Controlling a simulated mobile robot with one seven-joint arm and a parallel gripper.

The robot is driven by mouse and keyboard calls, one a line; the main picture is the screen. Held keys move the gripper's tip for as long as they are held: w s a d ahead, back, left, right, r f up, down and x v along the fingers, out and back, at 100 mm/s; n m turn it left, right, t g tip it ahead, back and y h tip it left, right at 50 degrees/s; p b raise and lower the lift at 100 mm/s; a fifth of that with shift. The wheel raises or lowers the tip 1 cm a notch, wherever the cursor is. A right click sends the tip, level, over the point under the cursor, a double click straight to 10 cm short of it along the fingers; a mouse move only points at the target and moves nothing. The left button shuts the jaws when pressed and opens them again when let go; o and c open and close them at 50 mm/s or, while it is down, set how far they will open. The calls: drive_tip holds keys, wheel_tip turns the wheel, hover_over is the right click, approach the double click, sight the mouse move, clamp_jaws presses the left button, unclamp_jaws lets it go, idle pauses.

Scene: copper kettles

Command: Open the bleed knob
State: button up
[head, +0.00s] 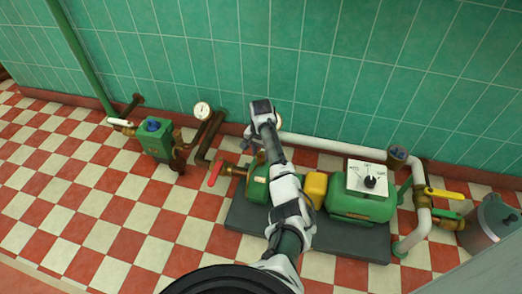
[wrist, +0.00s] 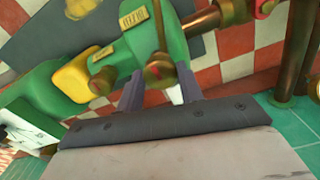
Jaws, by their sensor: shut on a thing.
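The green pump (head: 257,186) stands on a dark base plate, partly hidden behind my arm in the head view. In the wrist view the pump's green body (wrist: 140,42) fills the upper middle. A small brass knob (wrist: 158,72), which looks like the bleed knob, sticks out from it. My gripper (wrist: 160,88) has one finger on each side of this knob and is shut on it. The contact itself is partly hidden by the finger pads. In the head view my wrist is above the pump and the fingertips are hidden.
A white pipe (head: 330,145) runs along the green tiled wall behind the pump. A red lever (head: 216,174) is left of the pump, and a green motor with a dial box (head: 367,180) is to its right. A gauge (head: 202,110) stands near the wall. The checkered floor at left is clear.

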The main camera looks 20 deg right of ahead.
sight(261, 154)
drive_tip(key=n+p, duration=0.1)
drive_tip(key=p, duration=0.1)
drive_tip(key=n+p, duration=0.1)
drive_tip(key=shift+r+p, duration=0.35)
drive_tip(key=shift+p, duration=0.05)
drive_tip(key=n+p, duration=0.2)
drive_tip(key=shift+f+n, duration=0.2)
drive_tip(key=shift+n, duration=0.2)
drive_tip(key=n+p, duration=0.1)
drive_tip(key=n, duration=0.1)
drive_tip(key=shift+n, duration=0.4)
drive_tip(key=n+p, duration=0.1)
drive_tip(key=n, duration=0.4)
drive_tip(key=shift+f+p, duration=0.1)
drive_tip(key=shift+p, duration=0.25)
drive_tip(key=shift+n+p, duration=0.3)
drive_tip(key=shift+n, duration=2.1)
drive_tip(key=o, duration=1)
wheel_tip(261, 154, up, 14)
drive_tip(key=p, duration=0.3)
